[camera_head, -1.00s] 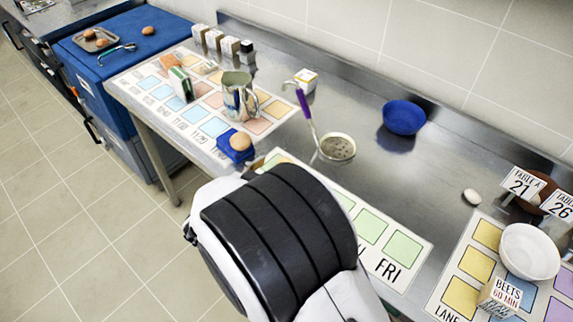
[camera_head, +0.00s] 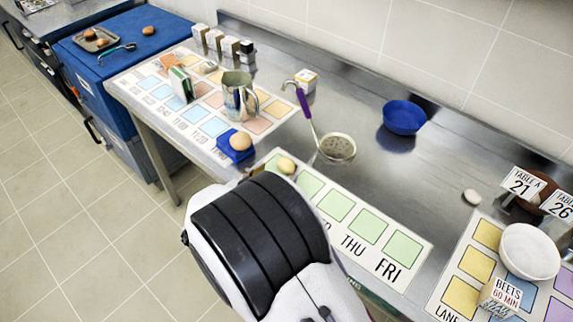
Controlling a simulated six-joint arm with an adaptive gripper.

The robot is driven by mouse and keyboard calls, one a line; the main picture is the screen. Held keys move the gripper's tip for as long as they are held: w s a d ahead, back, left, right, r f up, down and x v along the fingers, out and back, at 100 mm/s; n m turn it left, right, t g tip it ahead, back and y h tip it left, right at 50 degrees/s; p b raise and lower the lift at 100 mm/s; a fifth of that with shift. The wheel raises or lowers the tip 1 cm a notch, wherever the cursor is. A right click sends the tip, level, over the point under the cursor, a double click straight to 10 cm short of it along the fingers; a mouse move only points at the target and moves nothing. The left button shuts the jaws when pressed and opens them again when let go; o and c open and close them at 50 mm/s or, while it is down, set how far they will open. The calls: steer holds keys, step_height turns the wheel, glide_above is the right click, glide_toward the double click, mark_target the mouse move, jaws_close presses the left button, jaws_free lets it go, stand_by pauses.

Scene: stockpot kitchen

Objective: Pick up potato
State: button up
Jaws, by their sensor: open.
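A small yellowish, rounded lump, which looks like a potato (camera_head: 286,165), lies on the weekday mat (camera_head: 390,268) near its upper left end. A brown, rounded item (camera_head: 240,140) rests on a small blue block (camera_head: 235,151) to its left; I cannot tell whether it is an egg or a potato. My own black-and-white arm fills the lower middle of the view, just below the yellowish lump. My gripper is hidden, so its place relative to the lump cannot be seen.
A purple-handled strainer (camera_head: 338,148) lies right of the lump. A metal pitcher (camera_head: 238,98) stands behind the blue block. A blue bowl (camera_head: 404,117), a pale oval item (camera_head: 472,196) and a white bowl (camera_head: 529,251) are farther right.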

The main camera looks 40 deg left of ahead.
steer(key=shift+w, duration=0.2)
steer(key=shift+x, duration=2.55)
steer(key=shift+a, duration=0.1)
steer(key=c, duration=1.2)
